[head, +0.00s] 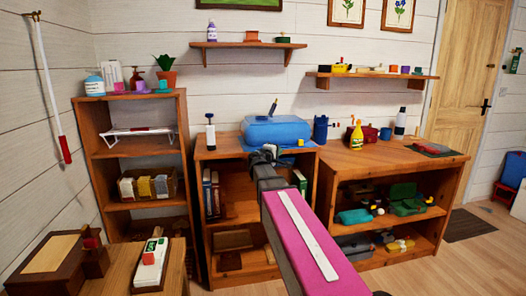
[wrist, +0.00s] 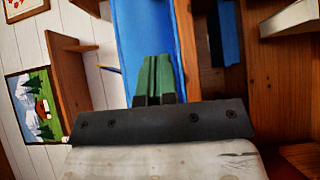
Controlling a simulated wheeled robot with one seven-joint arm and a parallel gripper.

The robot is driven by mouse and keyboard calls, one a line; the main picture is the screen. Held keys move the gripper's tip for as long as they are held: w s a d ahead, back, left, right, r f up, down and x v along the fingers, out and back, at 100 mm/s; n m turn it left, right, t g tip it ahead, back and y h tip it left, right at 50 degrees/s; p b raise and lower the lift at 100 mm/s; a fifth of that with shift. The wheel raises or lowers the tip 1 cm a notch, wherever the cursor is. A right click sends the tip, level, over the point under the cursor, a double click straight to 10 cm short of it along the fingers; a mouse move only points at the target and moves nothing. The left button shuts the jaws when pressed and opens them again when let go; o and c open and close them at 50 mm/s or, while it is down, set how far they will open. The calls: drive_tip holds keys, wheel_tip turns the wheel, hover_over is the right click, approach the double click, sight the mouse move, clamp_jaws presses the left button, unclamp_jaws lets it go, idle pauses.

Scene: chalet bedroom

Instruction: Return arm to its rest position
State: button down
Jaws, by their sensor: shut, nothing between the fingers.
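My gripper (head: 266,154) is in front of the top of the middle wooden cabinet in the head view, close to the front of a blue case (head: 278,129). My magenta arm stretches out from the bottom of the picture towards it. In the wrist view my gripper's green fingers (wrist: 157,78) are together with nothing between them. Behind them in the picture is a long blue surface (wrist: 150,25), probably the case. I cannot tell from the pictures whether the gripper touches the case.
A yellow bottle (head: 357,136) stands right of the case. A small wooden table (head: 110,284) is at front left.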

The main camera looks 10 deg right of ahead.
drive_tip(key=s+a+f+m+g+y, duration=0.15)
drive_tip(key=s+f+m+g, duration=0.35)
drive_tip(key=f, duration=0.6)
drive_tip(key=s+f+g+y, duration=0.2)
drive_tip(key=s+f+y, duration=0.1)
drive_tip(key=s+f, duration=0.6)
drive_tip(key=s+a+f+m+g+y, duration=0.2)
drive_tip(key=s+a+f+y, duration=0.2)
drive_tip(key=s+f, duration=0.3)
drive_tip(key=s+a+f+m+g+y, duration=0.1)
drive_tip(key=s+a+f+g+y, duration=0.2)
drive_tip(key=s+f, duration=0.5)
drive_tip(key=a+y, duration=0.1)
drive_tip(key=a, duration=0.1)
drive_tip(key=shift+a+m+g, duration=0.3)
drive_tip(key=shift+a+m, duration=0.05)
drive_tip(key=shift+m, duration=0.05)
